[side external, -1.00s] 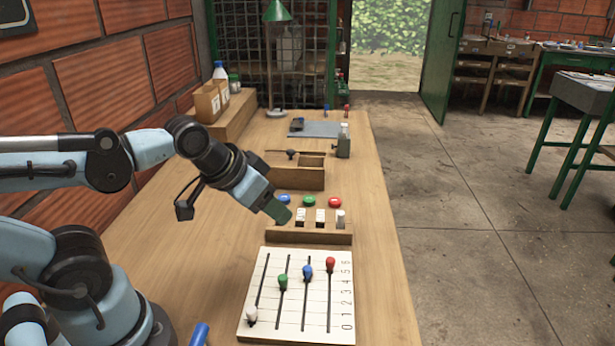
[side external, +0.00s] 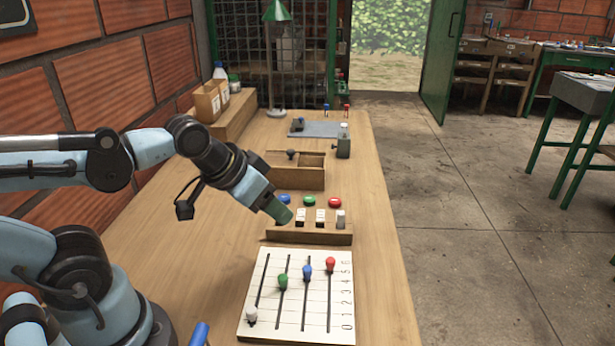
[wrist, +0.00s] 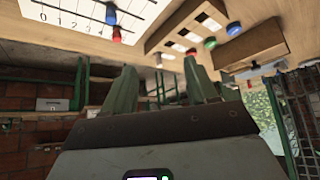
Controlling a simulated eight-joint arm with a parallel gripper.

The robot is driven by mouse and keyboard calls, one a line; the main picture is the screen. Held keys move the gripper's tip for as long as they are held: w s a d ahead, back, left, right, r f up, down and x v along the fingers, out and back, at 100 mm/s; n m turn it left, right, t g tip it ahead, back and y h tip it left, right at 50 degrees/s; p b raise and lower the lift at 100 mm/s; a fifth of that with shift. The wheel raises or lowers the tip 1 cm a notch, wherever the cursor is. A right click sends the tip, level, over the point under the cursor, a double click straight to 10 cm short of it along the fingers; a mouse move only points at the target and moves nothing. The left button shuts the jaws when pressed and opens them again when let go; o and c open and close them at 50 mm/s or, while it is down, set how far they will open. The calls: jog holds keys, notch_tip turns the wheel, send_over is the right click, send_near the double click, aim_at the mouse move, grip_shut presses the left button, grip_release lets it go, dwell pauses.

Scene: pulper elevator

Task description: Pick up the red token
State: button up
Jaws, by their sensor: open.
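In the wrist view the red token (wrist: 191,52) shows near the tip of the right finger. My gripper (side external: 284,214) is above the table near the left end of the row, left of the red token and apart from it. In the wrist view its two green fingers (wrist: 159,66) are spread, with nothing between them.
A wooden rack (side external: 308,236) with several small blocks stands in front of the tokens. Nearer is a white slider board (side external: 296,316) with coloured knobs. Behind the tokens are a wooden box (side external: 300,180) and a grey plate (side external: 318,130). The table's right strip is clear.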

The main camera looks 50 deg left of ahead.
jog(key=shift+o, duration=0.3)
jog(key=shift+w, duration=0.1)
jog(key=w+a+r+n+g, duration=0.1)
jog(key=w+r+n+g, duration=0.15)
jog(key=w, duration=0.35)
jog(key=w+a+r+n+g, duration=0.1)
jog(key=w+a+r, duration=0.15)
jog(key=w, duration=0.35)
jog(key=n+g, duration=0.4)
jog(key=n, duration=0.1)
send_over(335, 201)
notch_tip(335, 201, down, 7)
jog(key=shift+m, duration=0.25)
notch_tip(335, 201, down, 12)
jog(key=shift+r, duration=0.1)
jog(key=c, duration=1.1)
